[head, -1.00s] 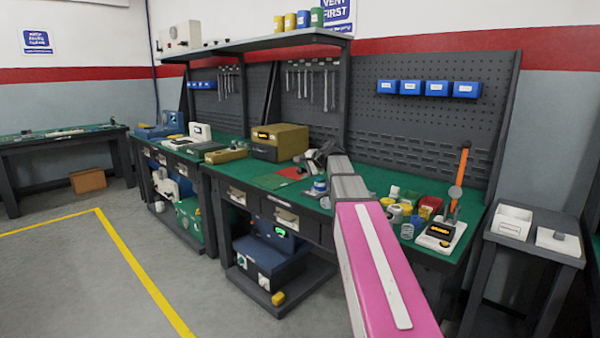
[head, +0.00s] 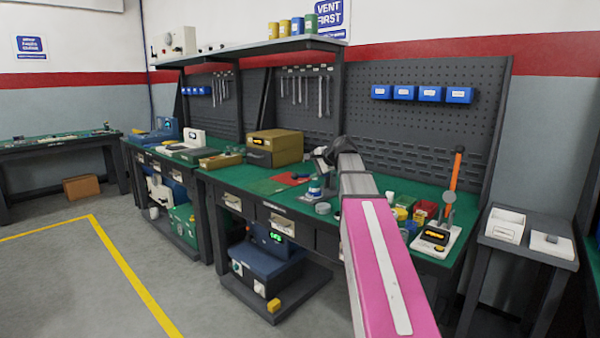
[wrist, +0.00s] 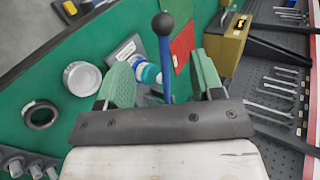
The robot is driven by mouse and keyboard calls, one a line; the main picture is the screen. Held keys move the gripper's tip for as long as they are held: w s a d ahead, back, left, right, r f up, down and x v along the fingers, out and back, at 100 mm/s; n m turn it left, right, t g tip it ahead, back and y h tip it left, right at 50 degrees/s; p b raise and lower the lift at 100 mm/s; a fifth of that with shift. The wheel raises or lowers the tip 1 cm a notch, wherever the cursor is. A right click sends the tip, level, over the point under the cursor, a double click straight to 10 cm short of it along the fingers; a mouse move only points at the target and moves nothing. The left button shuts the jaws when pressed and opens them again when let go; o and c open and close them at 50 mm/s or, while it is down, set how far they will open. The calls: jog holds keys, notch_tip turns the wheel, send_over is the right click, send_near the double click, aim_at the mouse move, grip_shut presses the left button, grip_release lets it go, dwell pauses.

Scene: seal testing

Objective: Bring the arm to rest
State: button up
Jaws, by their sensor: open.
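My gripper (wrist: 163,80) shows in the wrist view with two green fingers spread apart, nothing gripped between them. A blue rod with a black ball top (wrist: 166,55) shows in the gap between the fingers; I cannot tell how near it is. A blue-and-white round thing (wrist: 149,73) shows past the left finger. In the head view, my gripper (head: 323,162) is over the green bench (head: 378,182), partly hidden by my own arm. The blue-and-white thing (head: 315,187) is just below it there.
A gold-brown box (head: 275,145) and a red sheet (head: 291,178) are left of my gripper. To the right are small jars, a red bin (head: 425,210) and a stand with an orange lever (head: 456,170).

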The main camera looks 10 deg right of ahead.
jog(key=s+a+f+n+g+h, duration=0.15)
jog(key=s+f, duration=0.35)
jog(key=f, duration=0.6)
jog(key=s+a+f+n+g+h, duration=0.1)
jog(key=s+a+f+n+g, duration=0.3)
jog(key=f, duration=0.8)
jog(key=s+f+n+g+h, duration=0.3)
jog(key=s+f+n+h, duration=0.1)
jog(key=s+f, duration=1.5)
jog(key=shift+s+f+n, duration=0.15)
jog(key=shift+f+n, duration=0.05)
jog(key=shift+n, duration=0.55)
jog(key=shift+d+h, duration=0.1)
jog(key=shift+h, duration=0.15)
jog(key=shift+c, duration=0.3)
